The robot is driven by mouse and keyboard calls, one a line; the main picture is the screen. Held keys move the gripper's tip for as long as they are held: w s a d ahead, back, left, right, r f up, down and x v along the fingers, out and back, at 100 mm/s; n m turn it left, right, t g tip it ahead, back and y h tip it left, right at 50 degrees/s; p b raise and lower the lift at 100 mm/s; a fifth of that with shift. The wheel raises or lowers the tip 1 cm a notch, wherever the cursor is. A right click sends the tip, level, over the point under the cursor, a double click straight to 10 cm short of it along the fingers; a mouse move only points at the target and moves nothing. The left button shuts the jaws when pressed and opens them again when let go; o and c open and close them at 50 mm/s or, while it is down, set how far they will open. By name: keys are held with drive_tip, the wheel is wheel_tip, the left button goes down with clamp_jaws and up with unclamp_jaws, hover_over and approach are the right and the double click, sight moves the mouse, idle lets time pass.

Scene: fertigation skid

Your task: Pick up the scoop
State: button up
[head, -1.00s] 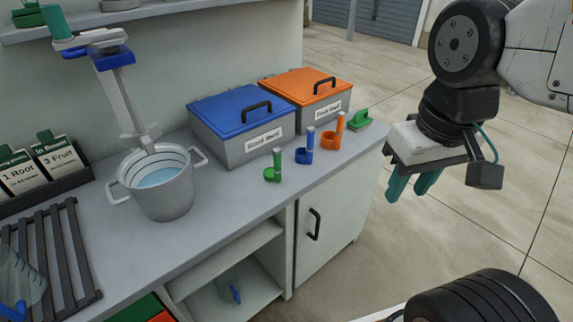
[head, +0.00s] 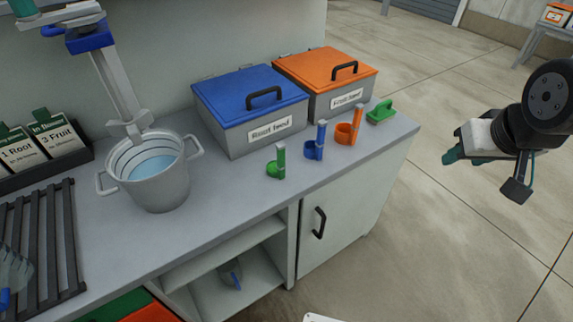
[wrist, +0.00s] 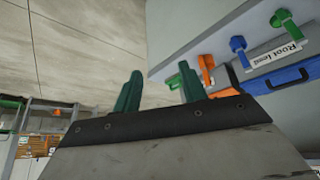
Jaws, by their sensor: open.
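Three small ring-shaped scoops with upright handles stand in a row on the counter in the head view: a green one (head: 277,163), a blue one (head: 315,145) and an orange one (head: 348,128). They also show in the wrist view: green (wrist: 285,20), blue (wrist: 240,50), orange (wrist: 206,66). A grey item with a blue handle (head: 232,275), possibly another scoop, lies on the shelf below the counter. My gripper (head: 455,152) is open and empty, over the floor to the right of the counter, apart from everything. Its two teal fingers (wrist: 160,90) show in the wrist view.
A blue-lidded Root feed bin (head: 248,98) and an orange-lidded bin (head: 325,72) stand behind the scoops. A green handled item (head: 380,112) sits near the counter's right end. A bucket of water (head: 158,190) and a dark rack (head: 45,240) are left.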

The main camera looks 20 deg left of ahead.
sight(282, 159)
drive_tip(key=w+a+f+n+t+y, duration=0.25)
drive_tip(key=w+a+f, duration=0.3)
drive_tip(key=a, duration=0.45)
drive_tip(key=w+a+f+n+t+y, duration=0.2)
drive_tip(key=w+a+f+y, duration=0.15)
drive_tip(key=w+a, duration=0.4)
drive_tip(key=s+a+f+n+y, duration=0.1)
drive_tip(key=s+a+f+y, duration=0.1)
drive_tip(key=a, duration=0.3)
drive_tip(key=s+a+f+n+t+y, duration=0.1)
drive_tip(key=s+a+f+y, duration=0.1)
drive_tip(key=s+a+f, duration=0.1)
drive_tip(key=s+a+f+n+y, duration=0.1)
drive_tip(key=s+a+f+y, duration=0.1)
drive_tip(key=s+a, duration=0.2)
drive_tip(key=shift+a+f, duration=0.2)
drive_tip(key=shift+a, duration=0.55)
drive_tip(key=shift+a+f, duration=0.2)
drive_tip(key=shift+a, duration=0.55)
drive_tip(key=shift+a+y, duration=0.25)
drive_tip(key=shift+y, duration=0.15)
drive_tip(key=x, duration=0.7)
drive_tip(key=shift+w+f, duration=0.2)
drive_tip(key=shift+w, duration=0.1)
drive_tip(key=shift+d, duration=0.1)
clamp_jaws()
